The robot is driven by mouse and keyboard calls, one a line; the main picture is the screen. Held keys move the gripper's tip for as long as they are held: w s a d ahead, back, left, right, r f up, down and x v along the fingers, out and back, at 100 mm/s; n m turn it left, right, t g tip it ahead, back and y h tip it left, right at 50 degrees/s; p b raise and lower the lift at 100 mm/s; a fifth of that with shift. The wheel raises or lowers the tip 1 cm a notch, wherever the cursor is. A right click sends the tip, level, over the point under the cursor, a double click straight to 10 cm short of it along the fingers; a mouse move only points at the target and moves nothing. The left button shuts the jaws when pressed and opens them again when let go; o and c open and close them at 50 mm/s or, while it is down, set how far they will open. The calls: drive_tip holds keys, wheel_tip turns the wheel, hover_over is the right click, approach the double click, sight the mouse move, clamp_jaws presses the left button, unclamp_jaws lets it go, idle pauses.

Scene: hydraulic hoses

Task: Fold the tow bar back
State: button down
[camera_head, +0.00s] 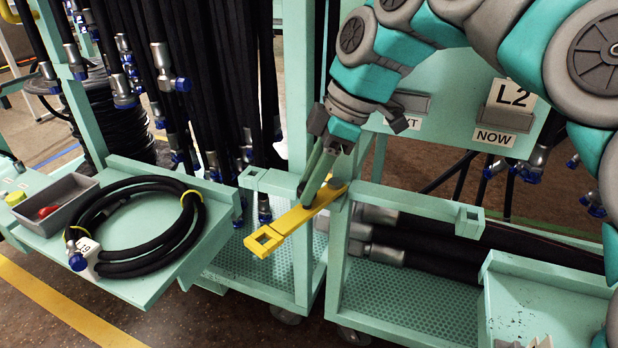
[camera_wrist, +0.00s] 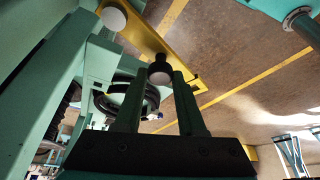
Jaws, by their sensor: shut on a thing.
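The yellow tow bar (camera_head: 290,225) sticks out from the teal cart frame toward the lower left, with a square eye at its outer end. In the wrist view the yellow bar (camera_wrist: 178,62) runs diagonally, with a round pale cap (camera_wrist: 113,18) near its upper left end. My gripper (camera_head: 313,190) reaches down onto the bar near the cart post. In the wrist view my gripper's fingers (camera_wrist: 160,85) are shut on a small round knob (camera_wrist: 160,70) on the bar. In the head view the fingers hide the knob.
A teal shelf at left (camera_head: 150,285) holds a coiled black hose (camera_head: 135,245) and a grey bin (camera_head: 55,198). Hanging hoses (camera_head: 185,90) stand behind. At right is a teal cart rail (camera_head: 420,205) with thick hoses below. Brown floor lies open in front of the bar.

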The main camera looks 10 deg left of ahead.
drive_tip(key=c, duration=0.5)
unclamp_jaws()
drive_tip(key=shift+r, duration=1.85)
drive_tip(key=s+d, duration=0.3)
drive_tip(key=s, duration=0.4)
drive_tip(key=s+d+r, duration=0.1)
drive_tip(key=s+d, duration=0.3)
drive_tip(key=s, duration=0.3)
drive_tip(key=shift+d+r, duration=0.15)
drive_tip(key=shift+d, duration=0.15)
